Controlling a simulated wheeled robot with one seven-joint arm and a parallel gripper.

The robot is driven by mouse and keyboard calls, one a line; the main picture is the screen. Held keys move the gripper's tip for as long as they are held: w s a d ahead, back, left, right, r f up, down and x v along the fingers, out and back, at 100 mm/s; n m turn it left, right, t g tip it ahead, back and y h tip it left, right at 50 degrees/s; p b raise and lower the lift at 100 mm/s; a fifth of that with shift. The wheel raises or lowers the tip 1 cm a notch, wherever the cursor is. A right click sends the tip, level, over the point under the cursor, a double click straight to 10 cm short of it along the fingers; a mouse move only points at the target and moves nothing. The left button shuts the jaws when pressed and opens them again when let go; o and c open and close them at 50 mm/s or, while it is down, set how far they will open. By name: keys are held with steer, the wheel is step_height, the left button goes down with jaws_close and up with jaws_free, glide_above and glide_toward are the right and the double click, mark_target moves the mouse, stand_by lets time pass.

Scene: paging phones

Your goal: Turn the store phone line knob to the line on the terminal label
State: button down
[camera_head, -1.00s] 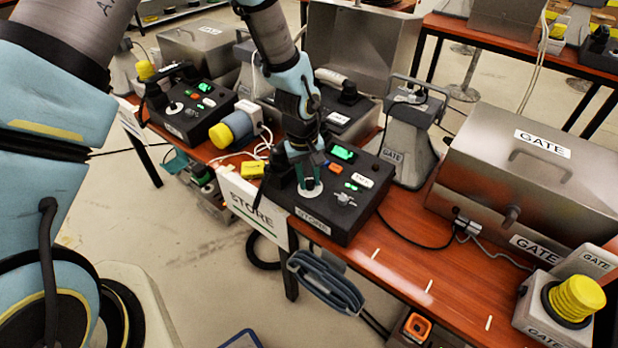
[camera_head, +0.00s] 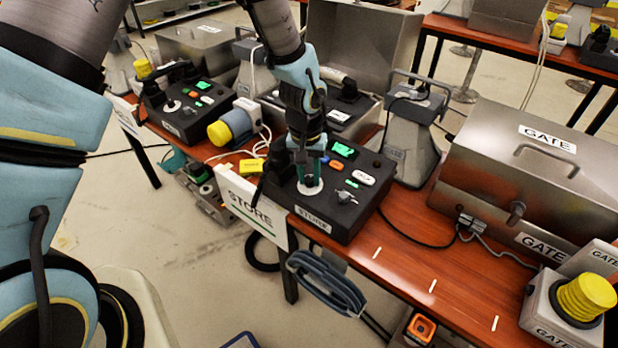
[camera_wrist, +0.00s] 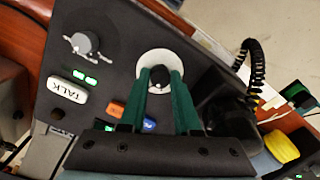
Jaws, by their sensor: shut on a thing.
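The store phone terminal (camera_head: 330,225) is a dark box with a STORE label (camera_head: 312,220) on its front edge, standing on the wooden table. A black knob (camera_wrist: 161,77) sits on a white round dial (camera_wrist: 150,58) on its top panel. The dial also shows in the head view (camera_head: 311,190). My gripper (camera_wrist: 160,76) points down at the dial, its green fingers shut on the black knob. In the head view my gripper (camera_head: 311,180) hides most of the knob. The line marks around the dial are too small to read.
A second, grey knob (camera_wrist: 82,43) sits near the white TALK button (camera_wrist: 68,90). A coiled black cord (camera_wrist: 253,65) and a dark handset lie beside the dial. Orange and blue buttons sit close to my fingers. A GATE case (camera_head: 560,165) stands to the right.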

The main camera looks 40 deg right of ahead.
mark_target(307, 180)
steer(key=shift+m+b, duration=0.3)
steer(key=shift+m, duration=0.7)
steer(key=c, duration=0.6)
jaws_free()
steer(key=shift+r, duration=0.15)
steer(key=r, duration=0.3)
steer(key=r+b, duration=0.1)
steer(key=r, duration=0.3)
steer(key=r+b, duration=0.1)
steer(key=r, duration=0.2)
steer(key=shift+s+a+r, duration=0.1)
steer(key=shift+a+r, duration=0.2)
steer(key=shift+a, duration=0.05)
